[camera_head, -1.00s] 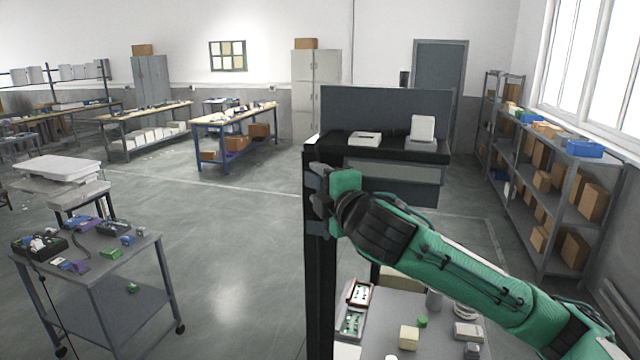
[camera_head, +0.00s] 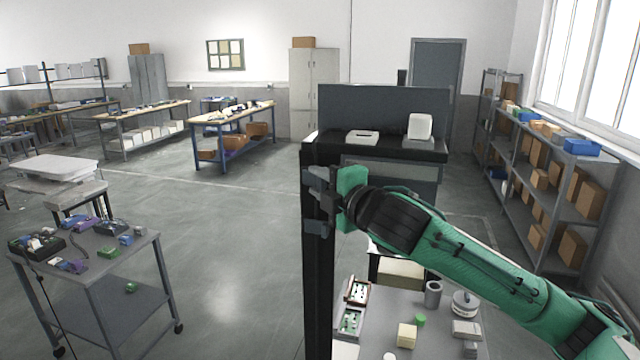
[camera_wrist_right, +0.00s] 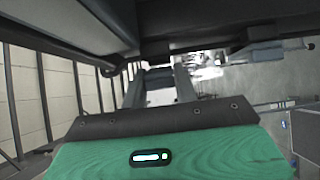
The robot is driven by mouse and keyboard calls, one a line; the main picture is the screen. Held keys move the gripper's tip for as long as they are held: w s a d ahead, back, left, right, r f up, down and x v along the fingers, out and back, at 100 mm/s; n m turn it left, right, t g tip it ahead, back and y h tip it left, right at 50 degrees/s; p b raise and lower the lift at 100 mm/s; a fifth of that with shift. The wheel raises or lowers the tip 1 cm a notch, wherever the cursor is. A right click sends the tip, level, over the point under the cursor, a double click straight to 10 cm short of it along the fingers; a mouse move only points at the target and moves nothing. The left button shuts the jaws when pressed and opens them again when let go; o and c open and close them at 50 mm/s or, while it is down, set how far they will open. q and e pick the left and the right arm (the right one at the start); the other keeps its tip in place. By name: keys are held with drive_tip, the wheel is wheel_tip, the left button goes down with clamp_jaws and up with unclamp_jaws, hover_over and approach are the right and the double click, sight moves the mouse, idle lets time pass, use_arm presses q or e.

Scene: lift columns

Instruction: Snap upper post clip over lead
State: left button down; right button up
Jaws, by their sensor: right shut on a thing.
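The tall black post (camera_head: 318,285) stands upright in the middle of the head view. My right gripper (camera_head: 318,200) is at its upper part, with grey jaws against or right beside the post. It is shut on a small part there, likely the upper post clip, which the jaws mostly hide. In the right wrist view the two grey fingers (camera_wrist_right: 158,88) point away from my green wrist, under a dark beam-like surface. I cannot make out the lead or whether the clip is around it. My left gripper is out of view.
A grey table (camera_head: 378,328) with a parts tray (camera_head: 352,308), a grey cup (camera_head: 433,294) and small blocks is below my right arm. A black bench (camera_head: 400,147) stands behind the post. A grey cart (camera_head: 120,265) is at left. Open floor lies between.

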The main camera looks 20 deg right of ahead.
drive_tip(key=o, duration=1)
drive_tip(key=shift+s+d+f, duration=0.1)
drive_tip(key=shift+s, duration=0.1)
drive_tip(key=shift+b+v, duration=3.25)
drive_tip(key=shift+v, duration=3.4)
